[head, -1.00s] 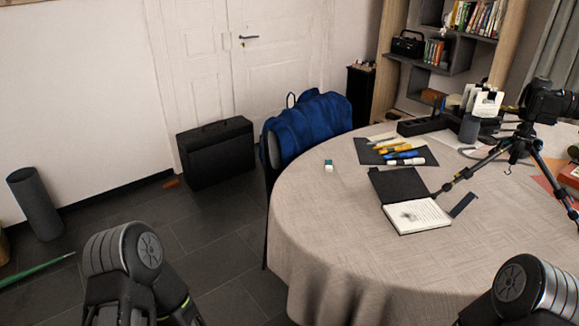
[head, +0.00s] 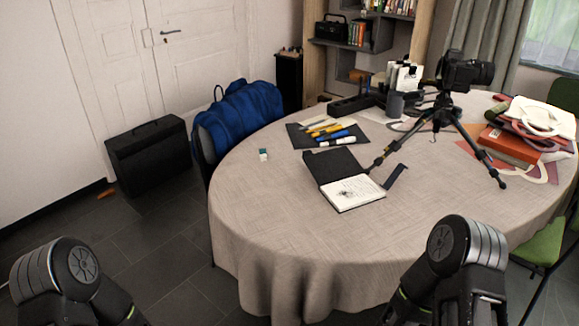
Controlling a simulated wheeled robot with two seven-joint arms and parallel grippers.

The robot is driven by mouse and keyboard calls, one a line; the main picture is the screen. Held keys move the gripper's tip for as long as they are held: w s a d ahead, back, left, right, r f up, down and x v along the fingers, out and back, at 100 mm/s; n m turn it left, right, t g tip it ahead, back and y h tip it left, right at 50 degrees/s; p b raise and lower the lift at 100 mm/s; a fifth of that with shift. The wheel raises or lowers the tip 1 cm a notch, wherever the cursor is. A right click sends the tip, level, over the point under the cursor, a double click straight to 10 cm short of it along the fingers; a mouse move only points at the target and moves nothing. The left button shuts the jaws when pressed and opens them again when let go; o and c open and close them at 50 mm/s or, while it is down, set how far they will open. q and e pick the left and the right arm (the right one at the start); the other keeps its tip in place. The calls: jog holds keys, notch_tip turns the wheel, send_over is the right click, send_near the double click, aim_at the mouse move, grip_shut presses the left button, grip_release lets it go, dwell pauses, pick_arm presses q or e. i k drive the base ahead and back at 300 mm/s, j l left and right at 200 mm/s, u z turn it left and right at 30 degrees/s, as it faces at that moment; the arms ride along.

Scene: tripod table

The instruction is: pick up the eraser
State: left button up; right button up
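The eraser (head: 263,155) is a small block, teal at one end and white at the other. It lies alone on the left part of the round table (head: 250,195), which has a beige cloth. My two arms show at the bottom left and bottom right of the head view, short of the table top and well apart from the eraser. The fingers of both grippers are out of the picture.
An open sketchbook (head: 357,193) lies right of the eraser. Behind it is a dark mat (head: 298,138) with pens and markers. A camera on a tripod (head: 440,112) stands further right. A chair with a blue jacket (head: 238,118) is at the table's left edge. The front cloth is clear.

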aim_at(263, 157)
jog(key=i+j+z, duration=0.1)
jog(key=j+z, duration=0.15)
jog(key=z, duration=0.25)
jog(key=j+z, duration=0.3)
jog(key=z, duration=0.2)
jog(key=j+z, duration=0.3)
jog(key=z, duration=0.2)
jog(key=j, duration=0.5)
jog(key=k+j+z, duration=0.15)
jog(key=j, duration=0.35)
jog(key=k+j, duration=0.1)
jog(key=j, duration=0.35)
jog(key=z, duration=0.05)
